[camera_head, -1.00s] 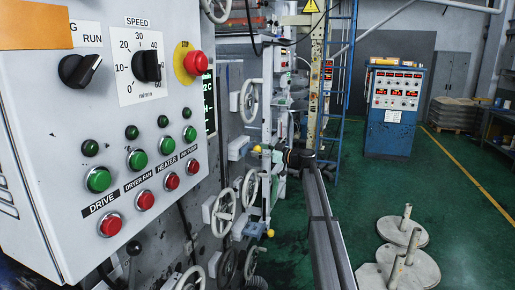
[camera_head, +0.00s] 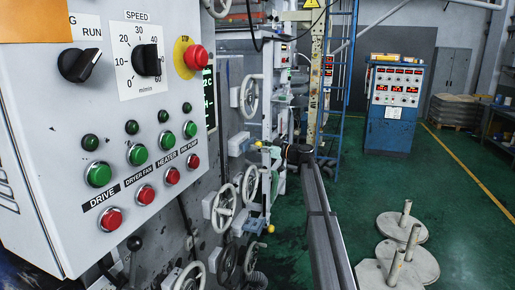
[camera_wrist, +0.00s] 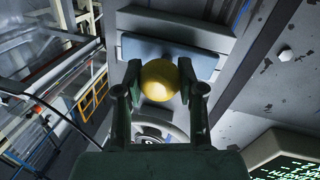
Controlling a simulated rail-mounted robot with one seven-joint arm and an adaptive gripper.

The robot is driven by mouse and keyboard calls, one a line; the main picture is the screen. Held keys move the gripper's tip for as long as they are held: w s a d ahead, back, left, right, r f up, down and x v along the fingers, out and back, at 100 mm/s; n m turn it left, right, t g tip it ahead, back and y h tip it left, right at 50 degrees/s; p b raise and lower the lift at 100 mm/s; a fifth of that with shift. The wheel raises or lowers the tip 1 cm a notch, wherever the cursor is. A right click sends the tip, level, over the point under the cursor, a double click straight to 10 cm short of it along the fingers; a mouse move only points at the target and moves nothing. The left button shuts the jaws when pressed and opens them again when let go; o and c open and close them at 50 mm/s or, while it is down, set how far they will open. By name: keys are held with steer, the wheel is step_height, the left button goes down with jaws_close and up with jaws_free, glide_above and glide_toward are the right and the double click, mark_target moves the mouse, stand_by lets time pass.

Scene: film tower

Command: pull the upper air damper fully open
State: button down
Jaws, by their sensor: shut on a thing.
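The upper air damper's yellow round knob (camera_wrist: 159,80) sits between my gripper's (camera_wrist: 157,92) two dark fingers in the wrist view. The fingers are shut on it from both sides. A pale blue plate (camera_wrist: 170,56) lies just behind the knob, on the grey machine side. In the head view my gripper (camera_head: 268,150) reaches in from the right to the small upper yellow knob (camera_head: 258,144). The upper blue plate (camera_head: 239,144) is to the knob's left. My fingers and the contact are tiny there.
A lower yellow knob (camera_head: 270,228) with its own blue plate sits below. Handwheels (camera_head: 249,95) stick out above and below my gripper. The control panel (camera_head: 110,130) fills the left foreground.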

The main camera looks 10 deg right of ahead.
steer(key=w+b+v, duration=0.1)
steer(key=b+v, duration=0.5)
steer(key=shift+s+d, duration=0.25)
steer(key=shift+d, duration=0.45)
steer(key=c, duration=0.7)
jaws_free()
steer(key=shift+d, duration=0.1)
steer(key=shift+s+d, duration=0.1)
steer(key=shift+s, duration=0.05)
steer(key=v, duration=1.1)
steer(key=shift+s+d, duration=0.25)
steer(key=shift+d, duration=0.05)
